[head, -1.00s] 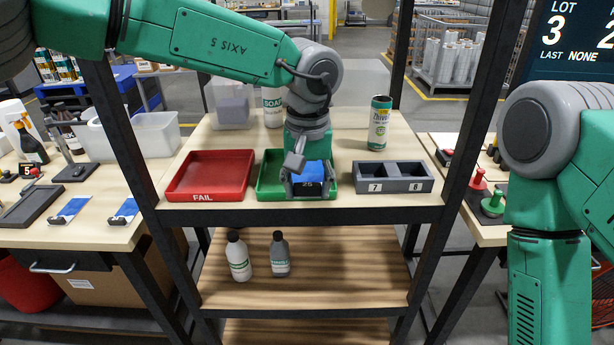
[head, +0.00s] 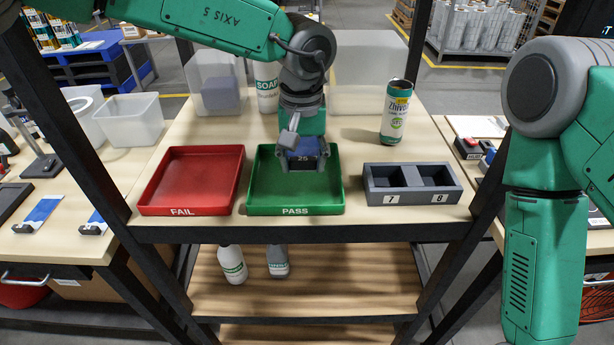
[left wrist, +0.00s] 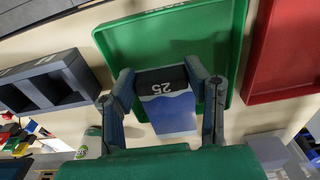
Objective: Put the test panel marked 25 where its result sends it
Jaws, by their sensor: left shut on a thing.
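The test panel marked 25 (head: 304,151) is blue with a dark label end, and it also shows in the left wrist view (left wrist: 170,112). My left gripper (head: 303,164) is shut on it, with one finger at each side of the dark end in the left wrist view. It is over the green PASS tray (head: 262,198); I cannot tell whether the panel touches the tray floor. The red FAIL tray (head: 192,180) stands left of the green one and is empty. My right arm shows at the right, but its gripper is out of view.
A grey two-slot holder marked 7 and 8 (head: 415,197) stands right of the green tray. A can (head: 396,112), a SOAP bottle (head: 267,88) and clear bins (head: 215,82) stand behind. Dark rack posts (head: 70,120) flank the shelf.

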